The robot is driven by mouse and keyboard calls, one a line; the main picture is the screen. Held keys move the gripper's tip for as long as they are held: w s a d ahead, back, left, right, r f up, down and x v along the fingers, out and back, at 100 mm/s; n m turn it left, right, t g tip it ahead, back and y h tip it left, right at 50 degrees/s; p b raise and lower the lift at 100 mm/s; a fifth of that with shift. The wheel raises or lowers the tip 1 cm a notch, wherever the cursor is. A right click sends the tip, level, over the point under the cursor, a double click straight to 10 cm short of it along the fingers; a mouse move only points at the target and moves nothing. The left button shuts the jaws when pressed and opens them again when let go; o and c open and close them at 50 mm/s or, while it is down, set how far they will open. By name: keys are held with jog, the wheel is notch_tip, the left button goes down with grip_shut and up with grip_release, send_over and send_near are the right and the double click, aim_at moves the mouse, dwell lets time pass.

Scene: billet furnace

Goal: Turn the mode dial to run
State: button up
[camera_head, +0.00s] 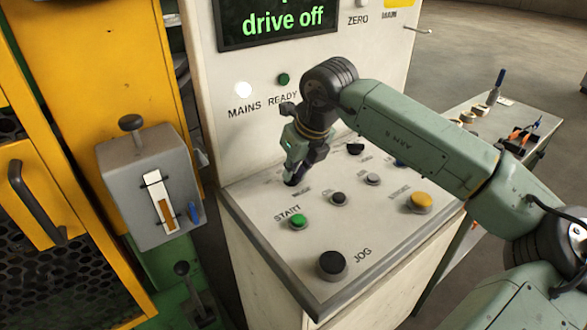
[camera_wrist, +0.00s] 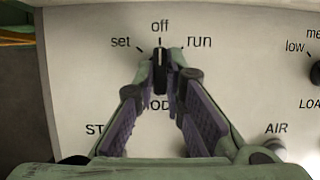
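The mode dial (camera_wrist: 160,72) is a dark bar knob on the pale panel, between the labels set, off and run. In the wrist view its bar stands upright and points at off. My gripper (camera_wrist: 160,62) has one fingertip on each side of the dial, closed in on it with no clear gap. The label below the dial is partly hidden by the fingers.
The panel also carries a green START button (camera_head: 297,221), a black JOG button (camera_head: 331,264), a yellow button (camera_head: 420,201) and several small knobs. The display (camera_head: 277,20) above reads "drive off". A grey lever box (camera_head: 150,190) stands left; a side table (camera_head: 480,125) stands right.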

grip_shut()
jog(key=shift+f+m+b, duration=0.15)
jog(key=shift+m+b, duration=0.15)
jog(key=shift+b, duration=0.4)
jog(key=shift+f+m+h+b, duration=0.15)
jog(key=shift+m+h+b, duration=0.25)
jog(key=shift+b, duration=0.75)
jog(key=m+b, duration=0.2)
jog(key=b, duration=0.2)
jog(key=shift+a+m+t+h, duration=0.15)
jog(key=shift+m+t+h, duration=0.15)
jog(key=shift+t, duration=0.1)
jog(key=m+h+b, duration=0.1)
jog(key=m+b, duration=0.2)
jog(key=shift+s+a+b, duration=0.1)
jog(key=shift+a+b, duration=0.05)
jog(key=shift+b, duration=0.2)
jog(key=shift+r+m+h+b, duration=0.3)
jog(key=shift+m+h+b, duration=0.1)
jog(key=shift+m+b, duration=0.45)
jog(key=shift+m, duration=0.25)
